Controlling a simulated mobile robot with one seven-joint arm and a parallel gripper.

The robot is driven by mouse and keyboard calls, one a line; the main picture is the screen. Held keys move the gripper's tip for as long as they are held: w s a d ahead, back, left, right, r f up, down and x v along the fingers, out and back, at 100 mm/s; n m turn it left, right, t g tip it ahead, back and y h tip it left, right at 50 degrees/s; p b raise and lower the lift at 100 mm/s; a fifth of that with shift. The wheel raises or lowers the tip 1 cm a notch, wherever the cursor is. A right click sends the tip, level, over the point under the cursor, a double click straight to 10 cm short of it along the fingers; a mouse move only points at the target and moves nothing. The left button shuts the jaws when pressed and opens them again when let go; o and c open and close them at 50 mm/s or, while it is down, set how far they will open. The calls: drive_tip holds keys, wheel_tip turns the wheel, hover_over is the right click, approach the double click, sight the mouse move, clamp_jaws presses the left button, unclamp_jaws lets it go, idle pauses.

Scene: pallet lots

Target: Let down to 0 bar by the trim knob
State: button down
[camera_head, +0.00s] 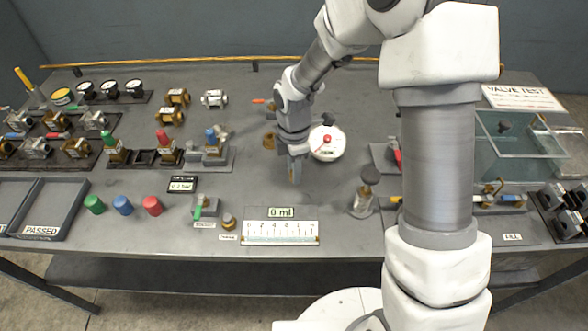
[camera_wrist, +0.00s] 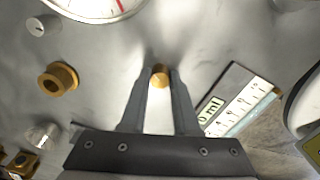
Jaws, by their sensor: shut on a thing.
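My gripper (camera_head: 294,178) points down at the bench, left of the round white gauge (camera_head: 327,144) and behind the 0 ml display. In the wrist view my gripper (camera_wrist: 160,80) has its fingertips closed on a small round brass knob (camera_wrist: 160,76). I take it for the trim knob; no label on it shows. In the head view my fingers mostly hide it.
A brass ring (camera_head: 268,142) lies close behind my gripper on the left. The 0 ml display (camera_head: 283,212) and white scale (camera_head: 280,232) are in front. A dark-topped metal post (camera_head: 369,178) stands to the right. Valves and coloured caps fill the left side.

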drive_tip(key=m, duration=0.4)
drive_tip(key=shift+m+b, duration=0.3)
drive_tip(key=m, duration=0.4)
drive_tip(key=shift+m+b, duration=0.3)
drive_tip(key=shift+b, duration=0.1)
drive_tip(key=m, duration=0.3)
drive_tip(key=shift+m, duration=0.3)
drive_tip(key=m+b, duration=0.1)
drive_tip(key=m, duration=0.3)
drive_tip(key=shift+m, duration=0.3)
drive_tip(key=m, duration=0.3)
drive_tip(key=shift+m, duration=0.3)
drive_tip(key=m, duration=0.3)
drive_tip(key=shift+r+m+p, duration=0.1)
drive_tip(key=shift+m+p, duration=0.2)
drive_tip(key=shift+p, duration=0.1)
drive_tip(key=m+p, duration=0.1)
drive_tip(key=m, duration=0.5)
drive_tip(key=shift+p, duration=0.4)
